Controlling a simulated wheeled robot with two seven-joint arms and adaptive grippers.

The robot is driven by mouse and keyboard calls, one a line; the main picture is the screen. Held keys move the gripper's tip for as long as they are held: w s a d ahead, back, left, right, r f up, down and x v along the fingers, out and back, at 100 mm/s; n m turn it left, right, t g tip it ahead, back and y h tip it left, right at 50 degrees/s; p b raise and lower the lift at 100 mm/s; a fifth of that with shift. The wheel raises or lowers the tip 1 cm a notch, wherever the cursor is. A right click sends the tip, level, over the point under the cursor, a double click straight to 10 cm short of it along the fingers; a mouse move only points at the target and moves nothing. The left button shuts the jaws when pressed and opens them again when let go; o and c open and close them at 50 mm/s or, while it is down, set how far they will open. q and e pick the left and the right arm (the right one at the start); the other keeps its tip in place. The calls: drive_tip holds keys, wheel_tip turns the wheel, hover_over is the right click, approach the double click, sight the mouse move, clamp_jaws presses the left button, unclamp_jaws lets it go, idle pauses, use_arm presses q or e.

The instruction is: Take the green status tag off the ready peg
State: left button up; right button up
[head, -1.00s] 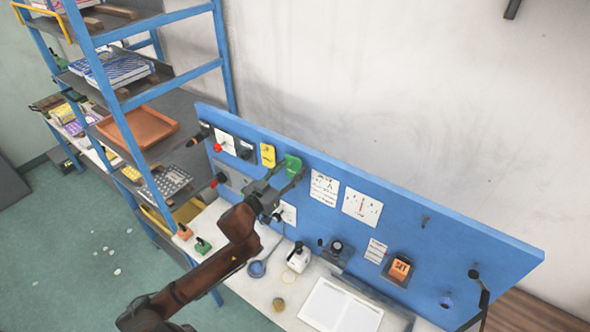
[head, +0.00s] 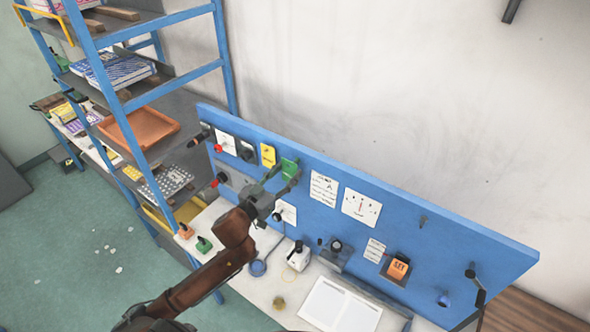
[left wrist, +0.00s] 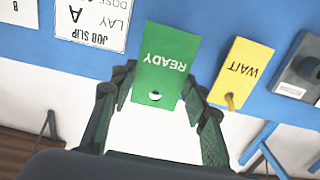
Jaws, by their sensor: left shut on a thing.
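The green tag, marked READY, is at the upper left part of the blue board in the head view (head: 289,168). It also shows in the left wrist view (left wrist: 166,60), upside down. My left gripper (head: 280,182) is shut on the tag, one finger at each side edge near its holed end; its fingers also show in the left wrist view (left wrist: 158,88). The tag's hole looks pale with a dark edge, and I see no peg through it. The ready peg itself is not clearly visible. My right gripper is not in view.
A yellow WAIT tag (left wrist: 243,70) hangs on its peg beside the green one. The blue board (head: 455,235) carries white cards, knobs and an orange SET block (head: 398,268). A bench with a white tray (head: 340,305) lies below. A blue-framed shelf stands left.

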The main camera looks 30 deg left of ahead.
use_arm(q)
drive_tip(key=shift+s, duration=0.2)
drive_tip(key=s+p, duration=0.2)
drive_tip(key=s, duration=0.4)
drive_tip(key=shift+a+r, duration=0.25)
drive_tip(key=shift+a, duration=0.05)
idle(0.8)
